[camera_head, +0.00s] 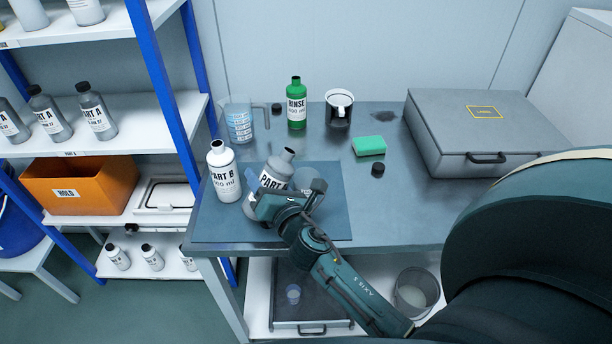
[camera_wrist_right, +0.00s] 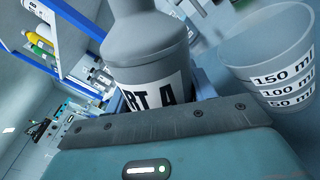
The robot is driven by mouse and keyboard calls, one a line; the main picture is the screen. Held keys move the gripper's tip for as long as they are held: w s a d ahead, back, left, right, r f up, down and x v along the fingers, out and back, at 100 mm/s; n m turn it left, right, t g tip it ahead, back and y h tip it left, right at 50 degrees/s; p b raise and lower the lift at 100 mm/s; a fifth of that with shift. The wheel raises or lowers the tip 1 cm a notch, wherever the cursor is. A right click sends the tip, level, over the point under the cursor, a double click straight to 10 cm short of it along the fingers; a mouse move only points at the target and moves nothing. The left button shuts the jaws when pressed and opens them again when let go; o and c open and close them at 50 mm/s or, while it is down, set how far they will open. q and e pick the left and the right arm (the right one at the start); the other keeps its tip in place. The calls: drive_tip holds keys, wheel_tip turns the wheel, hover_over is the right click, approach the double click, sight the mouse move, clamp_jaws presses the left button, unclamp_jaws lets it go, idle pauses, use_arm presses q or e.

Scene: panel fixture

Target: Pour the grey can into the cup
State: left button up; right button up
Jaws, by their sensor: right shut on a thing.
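The grey can (camera_head: 274,174), a grey bottle labelled PART A, is over the blue mat (camera_head: 222,222) and leans a little to the right in the head view. My right gripper (camera_head: 284,203) is shut on it; the can also fills the middle of the right wrist view (camera_wrist_right: 150,45). The clear cup (camera_head: 309,180) stands just right of the can, partly hidden behind my gripper. In the right wrist view the cup (camera_wrist_right: 268,60) shows its 150, 100 and 50 ml marks. I cannot tell whether it holds liquid. My left gripper is not in view.
A white PART B bottle (camera_head: 223,172) stands left of the can. Behind are a measuring jug (camera_head: 238,124), a green RINSE bottle (camera_head: 297,106) and a dark mug (camera_head: 339,112). A green sponge (camera_head: 368,146), a black cap (camera_head: 377,170) and a grey case (camera_head: 480,130) are to the right.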

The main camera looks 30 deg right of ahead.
drive_tip(key=shift+a+f+m+b, duration=0.15)
drive_tip(key=shift+m+b, duration=0.2)
drive_tip(key=shift+m, duration=0.65)
idle(1.2)
drive_tip(key=shift+a+f+m+b, duration=0.3)
drive_tip(key=shift+a+m+b, duration=0.1)
drive_tip(key=shift+m, duration=0.5)
idle(1.0)
drive_tip(key=shift+a+r+m+p, duration=0.2)
drive_tip(key=shift+r+m+p, duration=0.1)
drive_tip(key=shift+r+m, duration=0.4)
idle(1.1)
drive_tip(key=shift+a+f+m+y+b, duration=0.15)
drive_tip(key=shift+f+m+y+b, duration=0.15)
drive_tip(key=shift+m, duration=0.6)
idle(0.9)
drive_tip(key=shift+r, duration=0.2)
